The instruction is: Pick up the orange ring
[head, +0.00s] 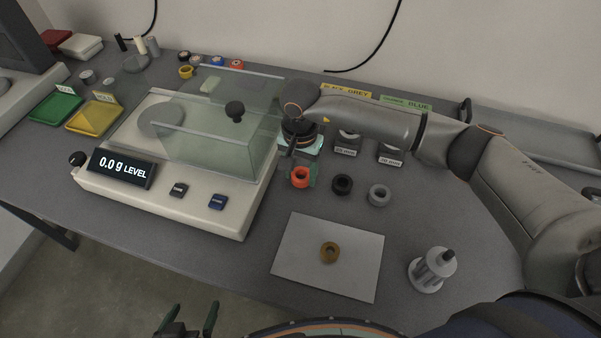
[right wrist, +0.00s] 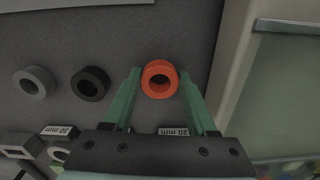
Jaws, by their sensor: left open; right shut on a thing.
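The orange ring (head: 300,177) stands out at the right side of the balance in the head view. It also shows in the right wrist view (right wrist: 160,79), between the green fingertips. My right gripper (right wrist: 160,88) is shut on the orange ring. In the head view its arm reaches in from the right and its hand hides part of the area behind the ring. I cannot tell whether the ring is clear of the table. My left gripper (head: 190,320) is open and empty at the bottom edge of the head view, in front of the table.
A black ring (head: 342,184) and a grey ring (head: 379,195) lie just right of the orange one. The balance (head: 165,200) with its glass cover stands close on the left. A brown ring (head: 330,252) lies on a white sheet (head: 357,275). A grey fixture (head: 432,270) stands front right.

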